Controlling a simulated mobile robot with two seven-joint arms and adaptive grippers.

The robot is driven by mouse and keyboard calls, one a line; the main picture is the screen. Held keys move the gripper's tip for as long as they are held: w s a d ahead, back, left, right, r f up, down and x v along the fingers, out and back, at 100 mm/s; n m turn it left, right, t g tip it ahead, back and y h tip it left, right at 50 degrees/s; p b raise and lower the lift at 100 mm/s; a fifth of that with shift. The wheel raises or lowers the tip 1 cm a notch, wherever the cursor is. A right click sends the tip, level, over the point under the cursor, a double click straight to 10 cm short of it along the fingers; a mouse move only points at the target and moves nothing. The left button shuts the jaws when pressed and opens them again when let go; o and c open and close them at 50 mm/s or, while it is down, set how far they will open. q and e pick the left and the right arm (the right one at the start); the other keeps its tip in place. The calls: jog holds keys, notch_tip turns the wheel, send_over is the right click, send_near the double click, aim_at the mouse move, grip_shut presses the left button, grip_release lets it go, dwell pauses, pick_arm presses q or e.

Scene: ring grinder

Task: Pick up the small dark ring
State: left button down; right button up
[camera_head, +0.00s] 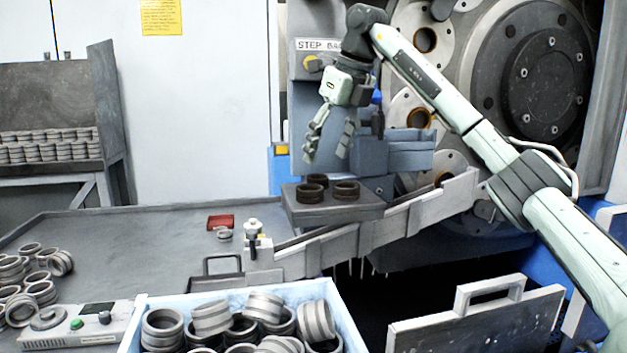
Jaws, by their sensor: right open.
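Small dark rings lie on a grey block at the centre: one at the front right (346,190), one at the left (310,193), and one partly hidden behind them (318,180). My right gripper (327,158) hangs above this block with its fingers pointing down. It is open and empty, with a gap between its fingertips and the rings. I cannot tell which ring is the one named. My left gripper is not in view.
A blue-white bin (357,322) of larger rings stands at the front. Loose rings (30,272) lie at the left of the grey table (140,235), near a control box (75,327). A grinder (545,85) stands behind my right arm. A sloped rail (400,222) runs beside the block.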

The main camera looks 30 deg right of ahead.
aim_at(318, 182)
jog(key=x, duration=0.5)
jog(key=shift+w+f, duration=0.3)
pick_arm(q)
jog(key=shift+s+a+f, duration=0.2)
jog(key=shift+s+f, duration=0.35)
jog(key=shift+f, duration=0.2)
pick_arm(e)
jog(key=c, duration=1.3)
jog(key=shift+r, duration=0.15)
